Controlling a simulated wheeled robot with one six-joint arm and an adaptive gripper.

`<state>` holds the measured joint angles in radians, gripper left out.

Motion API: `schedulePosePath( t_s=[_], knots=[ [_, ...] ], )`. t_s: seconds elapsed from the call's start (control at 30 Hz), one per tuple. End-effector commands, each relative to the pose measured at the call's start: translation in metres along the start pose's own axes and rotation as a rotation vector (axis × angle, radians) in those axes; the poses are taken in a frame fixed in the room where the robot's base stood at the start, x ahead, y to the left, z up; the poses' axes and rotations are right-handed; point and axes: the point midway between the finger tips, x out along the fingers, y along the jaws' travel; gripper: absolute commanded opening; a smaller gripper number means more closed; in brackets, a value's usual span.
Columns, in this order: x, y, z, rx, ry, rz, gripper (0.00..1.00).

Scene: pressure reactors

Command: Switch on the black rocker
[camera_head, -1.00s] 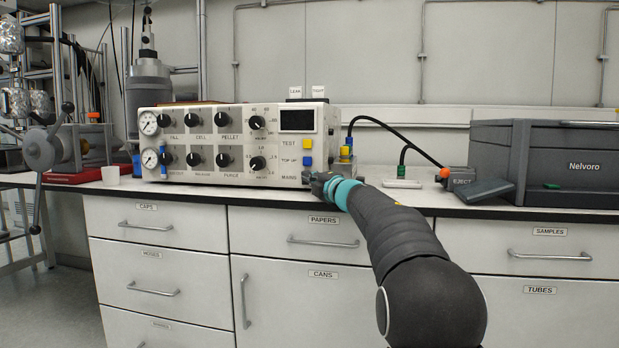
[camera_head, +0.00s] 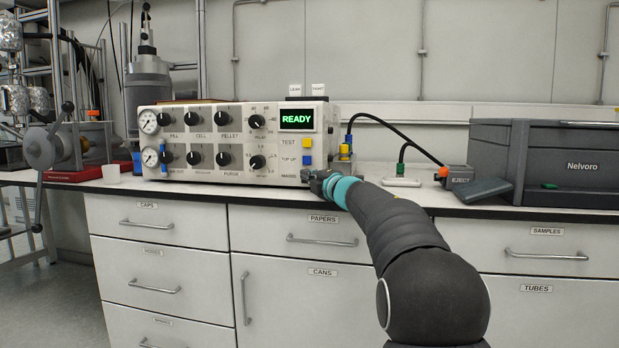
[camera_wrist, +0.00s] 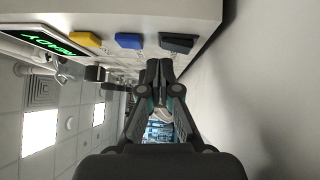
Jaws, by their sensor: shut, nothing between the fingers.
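The control box (camera_head: 190,176) stands on the bench with gauges, several black knobs and a small screen (camera_head: 297,119) that reads READY in green. A yellow button (camera_head: 307,143) and a blue button (camera_head: 307,160) sit below the screen by the TEST and TOP UP labels. The black rocker (camera_wrist: 177,42) shows in the wrist view beside the blue button; my gripper hides it in the head view, by the MAINS label. My gripper (camera_head: 318,180) is shut and empty. Its fingertips (camera_wrist: 159,66) are close to the rocker; I cannot tell if they touch it.
An EJECT unit (camera_head: 459,177) and a dark grey Nelvoro case (camera_head: 583,168) stand to the right. A white cup (camera_head: 111,174) and a reactor are at the left.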

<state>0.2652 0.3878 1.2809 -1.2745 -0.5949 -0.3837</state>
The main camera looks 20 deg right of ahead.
Motion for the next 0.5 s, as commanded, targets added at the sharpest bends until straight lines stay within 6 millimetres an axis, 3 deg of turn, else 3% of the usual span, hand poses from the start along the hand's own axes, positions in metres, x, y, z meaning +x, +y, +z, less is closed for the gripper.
schedulePosePath(
  t_s=[0.13, 0.5],
  knots=[
    [-0.013, 0.007, -0.018, -0.001, 0.001, 0.002, 0.0],
    [-0.083, 0.021, -0.015, 0.0, -0.002, 0.001, 0.0]
  ],
)
